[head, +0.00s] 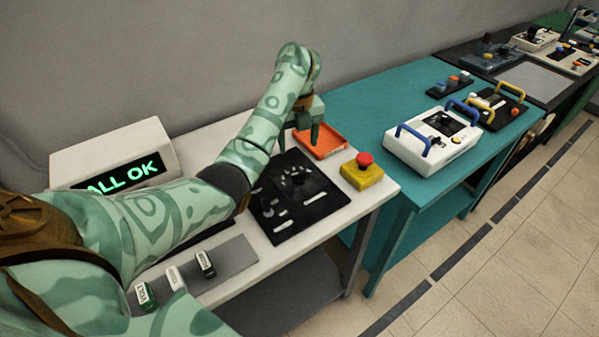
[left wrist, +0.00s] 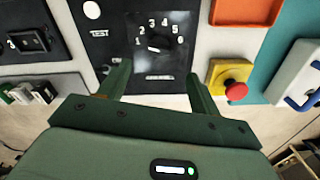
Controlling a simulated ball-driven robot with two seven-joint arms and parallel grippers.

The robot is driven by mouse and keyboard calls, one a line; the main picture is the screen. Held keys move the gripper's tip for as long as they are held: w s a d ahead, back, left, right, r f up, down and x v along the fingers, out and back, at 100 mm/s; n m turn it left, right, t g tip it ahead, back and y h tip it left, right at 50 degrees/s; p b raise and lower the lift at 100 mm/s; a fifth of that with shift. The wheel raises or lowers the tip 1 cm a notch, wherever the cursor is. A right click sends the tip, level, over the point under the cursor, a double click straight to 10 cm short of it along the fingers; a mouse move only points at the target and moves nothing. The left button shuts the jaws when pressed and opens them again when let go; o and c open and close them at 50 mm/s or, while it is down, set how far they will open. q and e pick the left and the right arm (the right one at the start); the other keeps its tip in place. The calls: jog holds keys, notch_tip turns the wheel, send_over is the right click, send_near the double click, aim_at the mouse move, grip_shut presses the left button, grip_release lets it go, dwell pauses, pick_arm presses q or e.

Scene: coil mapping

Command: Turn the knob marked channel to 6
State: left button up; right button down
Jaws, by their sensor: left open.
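A black panel (head: 290,205) lies on the white bench in the head view. In the left wrist view, a dark knob (left wrist: 158,43) sits on this panel inside a dial numbered 1 to 6. A small white label (left wrist: 160,77) lies below the dial, too small to read. I cannot tell which number the knob points at. My left gripper (head: 298,146) is above the far part of the panel, fingers pointing down. It also shows in the left wrist view (left wrist: 160,84), open and empty, its fingers apart from the knob. My right gripper is not in view.
A yellow box with a red button (head: 362,170) stands right of the panel, and an orange tray (head: 322,140) behind it. A display reading ALL OK (head: 123,176) stands at the left. Small labelled blocks (head: 175,277) lie on a grey mat. A teal table (head: 385,95) adjoins.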

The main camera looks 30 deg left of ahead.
aim_at(299, 176)
pick_arm(q)
notch_tip(299, 176, down, 10)
jog(key=b, duration=0.4)
jog(key=shift+r, duration=0.1)
jog(key=shift+c, duration=0.3)
jog(key=c, duration=0.9)
